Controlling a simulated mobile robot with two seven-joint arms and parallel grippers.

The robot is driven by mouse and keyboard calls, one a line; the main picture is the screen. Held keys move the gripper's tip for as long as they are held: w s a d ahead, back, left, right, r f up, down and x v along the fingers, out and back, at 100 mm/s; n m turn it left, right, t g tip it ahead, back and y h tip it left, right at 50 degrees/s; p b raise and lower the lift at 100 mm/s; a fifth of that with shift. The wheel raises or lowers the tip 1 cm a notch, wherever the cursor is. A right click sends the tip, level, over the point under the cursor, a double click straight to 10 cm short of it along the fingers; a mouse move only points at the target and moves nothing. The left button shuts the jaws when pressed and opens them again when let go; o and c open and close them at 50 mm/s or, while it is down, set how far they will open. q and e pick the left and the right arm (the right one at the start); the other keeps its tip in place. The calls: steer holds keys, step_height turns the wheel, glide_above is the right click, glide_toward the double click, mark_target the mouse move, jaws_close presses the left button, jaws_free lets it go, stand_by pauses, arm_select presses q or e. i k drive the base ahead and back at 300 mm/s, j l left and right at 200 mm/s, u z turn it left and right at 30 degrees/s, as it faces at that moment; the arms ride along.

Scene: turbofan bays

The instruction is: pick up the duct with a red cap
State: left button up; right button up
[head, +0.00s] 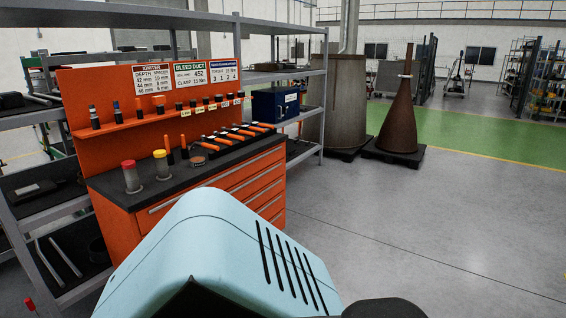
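No piece that I can clearly name as a duct with a red cap stands out. A short grey cylinder with a red cap (131,180) stands upright on the dark top of the orange workbench (262,172). A similar one with a yellow cap (162,168) stands just right of it. Grey metal tubes (66,258) lie on a low shelf at the left. A small red-topped item (30,304) shows at the bottom left edge, too cut off to identify. Neither of my grippers is in view.
A grey shelf rack (322,95) stands behind the bench, with a blue case (272,105) on it. A brown cone (399,125) and a large grey cylinder (336,105) stand on dark bases farther back. The grey floor (440,230) at the right is clear.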

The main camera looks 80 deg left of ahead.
mark_target(129, 166)
steer(key=j+u, duration=0.1)
steer(key=u, duration=0.35)
steer(key=j+u, duration=0.1)
steer(key=u, duration=0.4)
steer(key=i+u, duration=0.1)
steer(key=u, duration=1.65)
steer(key=k+u, duration=0.1)
steer(key=u, duration=0.35)
steer(key=k+j+u, duration=0.1)
steer(key=u, duration=0.35)
steer(key=i+j+z, duration=0.2)
steer(key=i, duration=0.3)
steer(key=i+j+z, duration=0.15)
steer(key=i, duration=0.35)
steer(key=i+j+z, duration=0.2)
steer(key=i, duration=0.3)
steer(key=i+j+z, duration=0.2)
steer(key=i+j, duration=0.15)
steer(key=i+l, duration=0.2)
steer(key=i, duration=0.15)
